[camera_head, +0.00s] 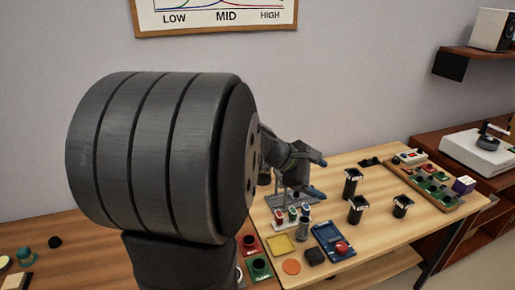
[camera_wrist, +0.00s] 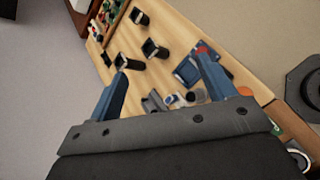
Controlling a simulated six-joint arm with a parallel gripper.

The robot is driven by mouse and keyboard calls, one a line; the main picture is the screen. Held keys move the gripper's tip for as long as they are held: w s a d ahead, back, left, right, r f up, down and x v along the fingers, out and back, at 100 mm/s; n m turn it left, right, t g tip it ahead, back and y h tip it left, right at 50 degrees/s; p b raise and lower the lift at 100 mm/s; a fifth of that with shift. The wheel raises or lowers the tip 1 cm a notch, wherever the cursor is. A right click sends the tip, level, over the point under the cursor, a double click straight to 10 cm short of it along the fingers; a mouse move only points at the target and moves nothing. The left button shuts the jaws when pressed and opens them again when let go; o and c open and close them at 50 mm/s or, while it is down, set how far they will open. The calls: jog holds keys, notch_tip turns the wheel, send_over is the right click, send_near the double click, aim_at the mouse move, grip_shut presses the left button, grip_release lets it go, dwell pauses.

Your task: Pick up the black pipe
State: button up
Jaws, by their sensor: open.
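Several dark objects stand on the light wooden table (camera_head: 375,240), among them three black pipe-like cylinders with pale marks near their tops: a taller one (camera_head: 352,184), a front one (camera_head: 356,211) and a right one (camera_head: 402,207). The frames do not show which is the black pipe meant. In the wrist view, three such cylinders (camera_wrist: 139,17) (camera_wrist: 154,49) (camera_wrist: 128,63) appear beyond and between the blue fingers. My gripper (camera_head: 319,179) is open and empty above the table, left of the cylinders. It also shows in the wrist view (camera_wrist: 162,66), its fingers wide apart.
A blue tray (camera_head: 326,238) with a red part, a yellow square (camera_head: 280,245), an orange disc (camera_head: 291,267) and a small rack of bottles (camera_head: 292,214) lie in front. A tray of green parts (camera_head: 433,184) is at right. My arm hides the table's left part.

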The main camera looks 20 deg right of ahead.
jog(key=w+d+f+n+h, duration=0.3)
jog(key=w+d+f+n, duration=0.2)
jog(key=w+d+n, duration=0.3)
jog(key=m, duration=0.1)
send_near(360, 200)
jog(key=x, duration=0.6)
jog(key=f+x, duration=0.1)
jog(key=x, duration=0.3)
jog(key=shift+a+f, duration=0.15)
jog(key=shift+a, duration=0.05)
jog(key=c, duration=1.1)
jog(key=shift+o, duration=0.2)
jog(key=shift+r, duration=0.75)
notch_tip(360, 200, up, 3)
jog(key=shift+s+r, duration=0.1)
jog(key=s+d+r, duration=0.1)
jog(key=s+r, duration=0.5)
jog(key=s, duration=0.5)
jog(key=shift+s+r, duration=0.15)
jog(key=shift+s, duration=0.1)
